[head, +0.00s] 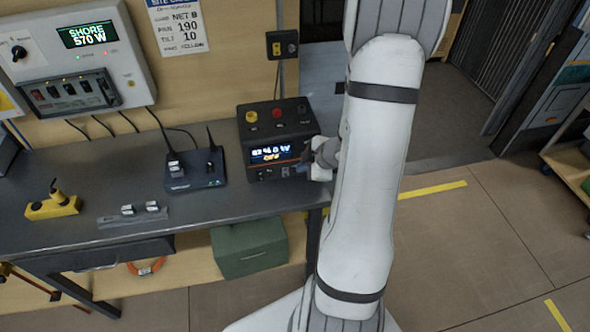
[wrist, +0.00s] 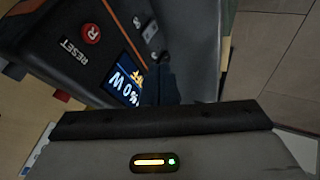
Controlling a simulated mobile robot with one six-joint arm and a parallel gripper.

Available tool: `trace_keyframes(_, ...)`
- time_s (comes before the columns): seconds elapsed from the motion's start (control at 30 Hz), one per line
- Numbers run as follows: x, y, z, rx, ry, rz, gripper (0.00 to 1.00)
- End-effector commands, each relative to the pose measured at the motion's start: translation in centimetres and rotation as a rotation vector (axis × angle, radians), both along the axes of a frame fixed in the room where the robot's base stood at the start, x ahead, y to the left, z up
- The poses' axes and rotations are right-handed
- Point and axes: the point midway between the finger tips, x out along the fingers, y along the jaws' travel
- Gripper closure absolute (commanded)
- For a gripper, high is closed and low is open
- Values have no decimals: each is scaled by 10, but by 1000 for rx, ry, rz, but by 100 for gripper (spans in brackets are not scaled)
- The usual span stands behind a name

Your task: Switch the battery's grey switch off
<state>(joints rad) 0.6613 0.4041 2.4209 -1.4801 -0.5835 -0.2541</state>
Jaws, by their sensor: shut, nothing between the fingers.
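The battery is a black box (head: 258,122) with an orange stripe at the right end of the bench. Its lit display (head: 268,153) shows a percentage, 0 W and OFF; the wrist view shows the display (wrist: 124,85) rotated. A small grey switch-like part (wrist: 149,31) shows on the front face in the wrist view; its exact position is hard to read. My gripper (head: 305,160) is at the battery's front right, its dark fingers shut and empty. In the wrist view the fingers (wrist: 168,85) are close to the front face; I cannot tell whether they touch.
A dark router-like box (head: 195,172) with antennas stands left of the battery on the bench (head: 120,165). A panel (head: 75,55) hangs on the wall. A green box (head: 249,247) sits below. Floor at right is open.

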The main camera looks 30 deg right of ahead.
Motion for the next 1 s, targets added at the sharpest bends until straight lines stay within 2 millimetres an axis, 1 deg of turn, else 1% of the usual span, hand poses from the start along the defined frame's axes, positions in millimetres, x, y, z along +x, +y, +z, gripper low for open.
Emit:
trace_keyframes(0.03, -4, -4, 12, -3, -3, -3, 100)
trace_keyframes(0.2, -11, -9, 27, 0, -1, -1, 100)
trace_keyframes(0.33, -13, -10, 30, 1, 0, 1, 100)
trace_keyframes(0.87, -13, -10, 30, -2, 1, -1, 100)
trace_keyframes(0.93, -10, -11, 34, -17, -3, -20, 100)
trace_keyframes(1.0, -3, -14, 43, -53, -10, -66, 100)
